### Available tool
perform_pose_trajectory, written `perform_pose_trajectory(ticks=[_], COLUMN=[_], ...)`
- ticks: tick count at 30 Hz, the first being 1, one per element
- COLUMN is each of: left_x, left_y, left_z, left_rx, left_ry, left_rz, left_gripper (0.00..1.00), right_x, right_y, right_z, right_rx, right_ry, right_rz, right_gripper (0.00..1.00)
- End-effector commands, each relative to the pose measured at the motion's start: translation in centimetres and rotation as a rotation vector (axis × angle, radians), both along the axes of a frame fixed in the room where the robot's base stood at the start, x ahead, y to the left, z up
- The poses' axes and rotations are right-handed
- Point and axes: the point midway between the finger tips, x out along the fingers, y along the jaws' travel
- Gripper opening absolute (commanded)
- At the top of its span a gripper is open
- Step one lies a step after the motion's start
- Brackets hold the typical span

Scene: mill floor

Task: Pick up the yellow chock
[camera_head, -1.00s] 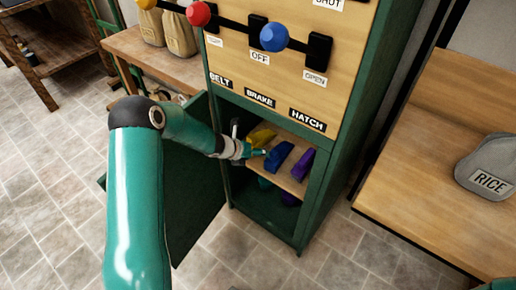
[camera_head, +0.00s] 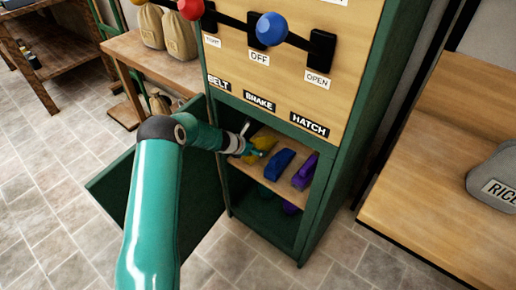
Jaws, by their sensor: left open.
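The yellow chock (camera_head: 264,143) lies at the left on the wooden shelf (camera_head: 276,186) inside the green cabinet. My left gripper (camera_head: 254,152) reaches in from the left and is open at the near side of the yellow chock, partly covering it. I cannot tell whether the fingers touch it. A blue chock (camera_head: 279,164) lies to the right of it, and a purple chock (camera_head: 305,171) farther right on the same shelf. My right gripper is not in view.
The cabinet door (camera_head: 160,205) stands open to the left, under my left arm. Darker pieces lie in the lower compartment. Levers with a red knob (camera_head: 191,9) and a blue knob (camera_head: 271,29) are above. A wooden table with a RICE sack (camera_head: 494,178) stands right.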

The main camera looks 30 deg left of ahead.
Motion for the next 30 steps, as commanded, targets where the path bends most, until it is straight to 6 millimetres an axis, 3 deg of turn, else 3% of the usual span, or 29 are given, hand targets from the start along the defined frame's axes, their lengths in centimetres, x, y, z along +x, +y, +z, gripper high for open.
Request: perform_pose_trajectory(ticks=[7,20,30], left_x=[0.09,0.05,0.09], left_y=[0.00,0.03,0.05], left_z=[-0.14,-0.12,0.22], left_rx=[0.000,0.000,0.001], left_ry=[0.000,0.000,-0.001], left_rz=[0.000,0.001,0.001], left_gripper=[0.79,0.07,0.07], right_x=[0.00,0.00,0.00], right_y=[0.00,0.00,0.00], right_z=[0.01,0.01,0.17], right_rx=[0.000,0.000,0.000], right_ry=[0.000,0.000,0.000], right_rz=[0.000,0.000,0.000], right_gripper=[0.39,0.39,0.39])
